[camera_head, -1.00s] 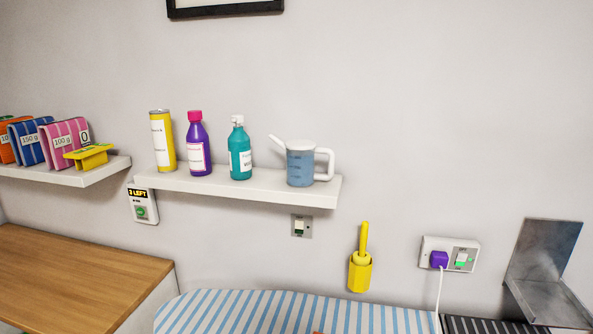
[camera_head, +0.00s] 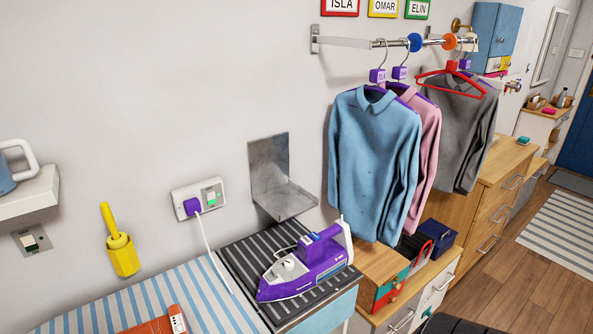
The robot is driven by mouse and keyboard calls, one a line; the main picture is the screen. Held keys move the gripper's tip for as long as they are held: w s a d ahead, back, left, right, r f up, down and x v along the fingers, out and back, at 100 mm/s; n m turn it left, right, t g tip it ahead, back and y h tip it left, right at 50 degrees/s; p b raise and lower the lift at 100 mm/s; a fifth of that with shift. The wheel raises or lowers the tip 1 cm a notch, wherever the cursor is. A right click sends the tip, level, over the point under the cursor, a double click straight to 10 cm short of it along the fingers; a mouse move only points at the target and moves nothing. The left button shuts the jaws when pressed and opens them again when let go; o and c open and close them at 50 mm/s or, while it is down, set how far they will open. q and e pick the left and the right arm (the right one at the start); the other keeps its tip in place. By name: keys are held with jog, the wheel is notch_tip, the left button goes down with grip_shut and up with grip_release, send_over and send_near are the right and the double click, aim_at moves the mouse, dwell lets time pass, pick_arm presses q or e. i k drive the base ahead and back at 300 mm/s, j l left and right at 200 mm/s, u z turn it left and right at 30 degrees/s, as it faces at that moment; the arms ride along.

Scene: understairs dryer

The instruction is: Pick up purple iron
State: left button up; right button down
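The purple iron (camera_head: 307,262) rests on a dark ribbed pad (camera_head: 244,268) at the right end of the striped ironing board (camera_head: 147,298). It has a purple body and a white and grey top, and its pointed end is toward the lower left. A white cord (camera_head: 210,250) runs down from a purple plug (camera_head: 192,206) in the wall socket (camera_head: 211,194) toward the board.
A metal bracket (camera_head: 285,198) is fixed to the wall behind the iron. A blue shirt (camera_head: 374,165) and other clothes hang on a rail at its right. An orange-red object (camera_head: 155,325) lies on the board at the front. Wooden drawers (camera_head: 505,190) stand further right.

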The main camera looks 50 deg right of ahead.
aim_at(316, 262)
jog(key=z, duration=1.65)
